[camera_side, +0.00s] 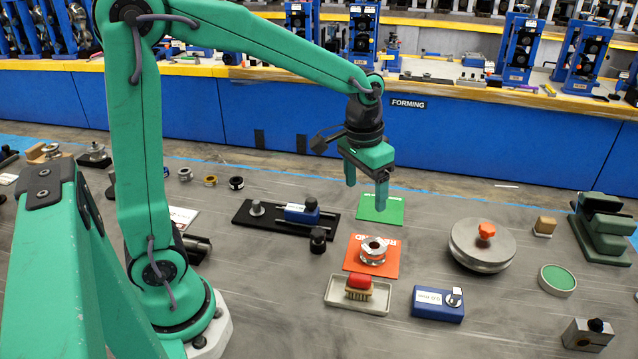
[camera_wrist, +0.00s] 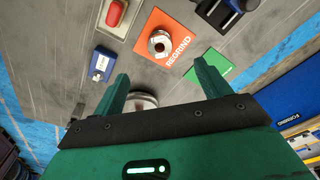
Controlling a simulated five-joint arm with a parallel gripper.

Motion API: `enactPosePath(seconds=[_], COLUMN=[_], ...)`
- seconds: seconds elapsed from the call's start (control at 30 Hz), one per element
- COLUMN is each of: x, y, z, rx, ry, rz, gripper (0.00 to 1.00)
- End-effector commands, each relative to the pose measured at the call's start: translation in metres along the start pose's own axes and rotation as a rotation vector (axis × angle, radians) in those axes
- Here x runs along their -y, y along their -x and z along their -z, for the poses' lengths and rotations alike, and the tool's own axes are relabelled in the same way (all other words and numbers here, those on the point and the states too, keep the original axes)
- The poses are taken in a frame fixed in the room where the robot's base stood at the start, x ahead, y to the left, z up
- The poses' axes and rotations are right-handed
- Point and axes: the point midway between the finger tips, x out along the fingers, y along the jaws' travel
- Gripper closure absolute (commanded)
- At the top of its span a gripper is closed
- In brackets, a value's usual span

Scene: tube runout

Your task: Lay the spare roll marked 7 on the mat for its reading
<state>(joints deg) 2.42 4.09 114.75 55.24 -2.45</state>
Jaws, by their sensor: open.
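My gripper (camera_side: 366,196) is open and empty, held in the air near the green mat (camera_side: 380,208). Its fingers also show in the wrist view (camera_wrist: 162,72). A silver flanged roll (camera_side: 373,252) sits on the orange-red REGRIND mat (camera_side: 392,268), below and in front of the gripper in the side view. The roll also shows in the wrist view (camera_wrist: 162,44). The green mat's lettering is too small to read. Small silver (camera_side: 185,174), brass (camera_side: 210,181) and black (camera_side: 236,183) rings or rolls stand at the back left. I cannot read a 7 on any roll.
A tray with a red-backed brush (camera_side: 359,284) and a blue labelled block (camera_side: 437,304) stand in front of the REGRIND mat. A large grey disc with an orange knob (camera_side: 486,231) stands right. A black fixture with a blue block (camera_side: 301,213) lies left. Bare table shows between them.

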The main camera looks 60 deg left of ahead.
Motion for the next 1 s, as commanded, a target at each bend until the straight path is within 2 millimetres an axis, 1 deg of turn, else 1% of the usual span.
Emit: enactPosePath(seconds=[0.03, 0.1, 0.4, 0.6, 0.8, 1.0], x=[0.001, 0.003, 0.009, 0.012, 0.014, 0.016], y=[0.011, 0.021, 0.057, 0.071, 0.077, 0.078], z=[-0.008, -0.018, -0.065, -0.098, -0.129, -0.148], rx=[-0.025, -0.052, -0.17, -0.248, -0.323, -0.374], ry=[0.001, 0.0, 0.0, 0.0, -0.001, -0.002], rz=[-0.001, -0.001, -0.002, -0.001, 0.001, 0.003], gripper=[0.24, 0.24, 0.24, 0.24, 0.24, 0.24])
